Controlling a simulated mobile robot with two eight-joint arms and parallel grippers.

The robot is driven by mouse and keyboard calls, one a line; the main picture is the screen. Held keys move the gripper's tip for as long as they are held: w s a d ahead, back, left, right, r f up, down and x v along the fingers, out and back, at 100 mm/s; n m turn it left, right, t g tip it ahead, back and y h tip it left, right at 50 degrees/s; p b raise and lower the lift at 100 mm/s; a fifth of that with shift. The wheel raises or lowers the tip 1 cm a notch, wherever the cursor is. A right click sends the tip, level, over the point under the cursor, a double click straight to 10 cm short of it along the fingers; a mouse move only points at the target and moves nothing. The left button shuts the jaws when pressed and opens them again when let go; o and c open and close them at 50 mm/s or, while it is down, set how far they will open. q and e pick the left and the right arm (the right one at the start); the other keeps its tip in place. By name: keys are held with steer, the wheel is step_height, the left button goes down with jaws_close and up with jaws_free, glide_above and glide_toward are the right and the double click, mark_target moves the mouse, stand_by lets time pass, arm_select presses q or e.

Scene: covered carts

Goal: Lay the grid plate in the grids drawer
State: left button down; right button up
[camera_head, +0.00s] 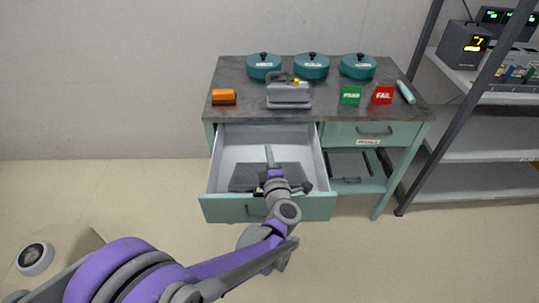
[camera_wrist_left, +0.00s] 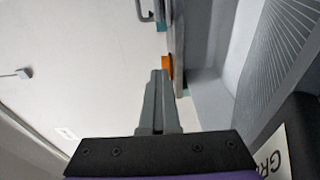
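The grids drawer (camera_head: 228,150), at the left of the teal cart, is pulled open. A dark grey plate (camera_head: 243,180), which looks like the grid plate, shows in its front part, partly hidden by my left arm. I cannot tell if it lies fully flat. In the left wrist view, a finely lined grey surface (camera_wrist_left: 268,60) and a black part with a label starting "GR" (camera_wrist_left: 296,140) are at the right. My left gripper (camera_head: 268,150) reaches over the drawer. Its fingers (camera_wrist_left: 158,75) look closed together with nothing visible between them. My right gripper is out of view.
On the cart top (camera_head: 235,75) stand several teal pots, a grey device (camera_head: 289,94), an orange block (camera_head: 223,97), and green and red boxes (camera_head: 382,95). A closed drawer (camera_head: 350,133) is at the right, above a lower shelf. A metal rack (camera_head: 480,150) stands farther right.

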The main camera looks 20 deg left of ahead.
arm_select(q)
steer(key=shift+w+f, duration=0.2)
steer(key=shift+f, duration=0.05)
steer(key=c, duration=1.1)
jaws_free()
steer(key=v, duration=1)
steer(key=shift+s+p, duration=0.3)
steer(key=shift+s, duration=0.15)
